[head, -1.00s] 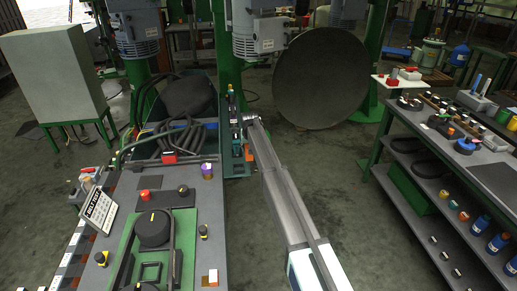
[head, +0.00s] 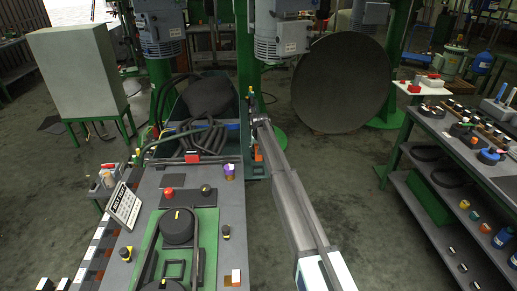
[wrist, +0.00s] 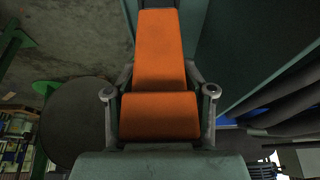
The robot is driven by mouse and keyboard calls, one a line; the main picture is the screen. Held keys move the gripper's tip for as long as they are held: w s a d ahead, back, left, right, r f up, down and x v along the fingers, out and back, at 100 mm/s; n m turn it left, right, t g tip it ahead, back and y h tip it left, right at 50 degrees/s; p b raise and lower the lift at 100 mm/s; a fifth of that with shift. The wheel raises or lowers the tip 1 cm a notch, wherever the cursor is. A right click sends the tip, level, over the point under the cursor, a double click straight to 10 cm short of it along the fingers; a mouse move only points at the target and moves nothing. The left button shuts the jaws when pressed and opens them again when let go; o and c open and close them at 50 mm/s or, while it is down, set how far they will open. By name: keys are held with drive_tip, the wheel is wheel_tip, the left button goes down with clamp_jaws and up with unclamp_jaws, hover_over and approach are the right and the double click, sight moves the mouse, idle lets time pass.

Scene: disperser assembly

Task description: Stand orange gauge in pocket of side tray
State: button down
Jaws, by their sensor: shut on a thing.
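My gripper (wrist: 158,95) is shut on the orange gauge (wrist: 160,115), with one finger on each side of it. In the wrist view the gauge shows as a wide block with a long plate rising beyond it. In the head view a small orange patch of the gauge (head: 258,154) shows near the end of my arm, beside the green column at the bench's far right end. The fingers are too small to make out there. I cannot tell for sure which thing is the side tray, and no pocket shows clearly.
A large dark disc (head: 340,85) stands behind. A shelf table (head: 410,150) is at right. Open floor lies between.

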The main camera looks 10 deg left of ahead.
sight(258, 160)
drive_tip(key=shift+f, duration=0.15)
drive_tip(key=shift+f, duration=3.3)
drive_tip(key=shift+f+b, duration=0.7)
drive_tip(key=shift+f, duration=0.05)
drive_tip(key=shift+c, duration=1.6)
unclamp_jaws()
drive_tip(key=shift+f, duration=0.1)
drive_tip(key=a+v, duration=0.1)
drive_tip(key=v, duration=1.1)
drive_tip(key=shift+d, duration=0.45)
